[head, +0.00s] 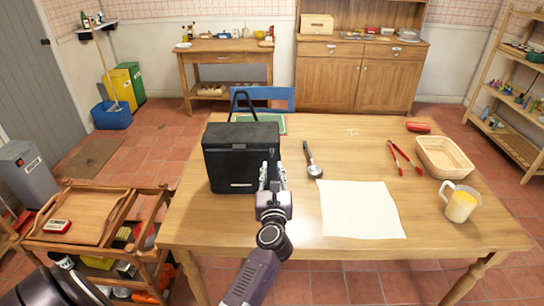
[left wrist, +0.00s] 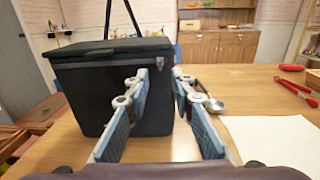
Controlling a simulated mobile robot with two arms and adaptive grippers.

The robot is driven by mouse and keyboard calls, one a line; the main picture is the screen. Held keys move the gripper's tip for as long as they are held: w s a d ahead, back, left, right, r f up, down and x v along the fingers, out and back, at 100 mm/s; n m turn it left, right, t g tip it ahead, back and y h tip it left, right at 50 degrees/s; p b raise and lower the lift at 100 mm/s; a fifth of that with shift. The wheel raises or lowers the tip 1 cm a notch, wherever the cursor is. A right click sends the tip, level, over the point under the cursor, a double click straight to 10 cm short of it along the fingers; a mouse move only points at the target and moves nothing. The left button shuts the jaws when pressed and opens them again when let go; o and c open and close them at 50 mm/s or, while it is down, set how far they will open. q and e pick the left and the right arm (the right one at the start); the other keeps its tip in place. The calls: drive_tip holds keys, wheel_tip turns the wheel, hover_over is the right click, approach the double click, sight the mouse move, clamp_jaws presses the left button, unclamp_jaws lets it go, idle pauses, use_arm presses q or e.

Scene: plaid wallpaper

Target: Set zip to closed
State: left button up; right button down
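The black cooler bag (head: 240,158) stands upright on the wooden table, with its lid down and its handle raised behind. It also fills the left of the left wrist view (left wrist: 85,95). A small silver zip tab (left wrist: 162,59) shows near the top right corner of its front. My left gripper (head: 273,172) is at the bag's front right corner. In the left wrist view my left gripper (left wrist: 161,78) has its fingers apart, with the tab just above and between the tips. I cannot tell whether the fingers touch the bag. My right gripper is not in view.
On the table (head: 300,250) are a metal scoop (head: 313,160), white paper (head: 360,209), red tongs (head: 405,160), a wooden basket (head: 444,158), a jug of yellow liquid (head: 461,205) and a red object (head: 418,127). A wooden cart (head: 95,225) stands at the left.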

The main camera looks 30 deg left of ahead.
sight(272, 155)
use_arm(q)
drive_tip(key=x, duration=0.7)
drive_tip(key=shift+w, duration=0.1)
clamp_jaws()
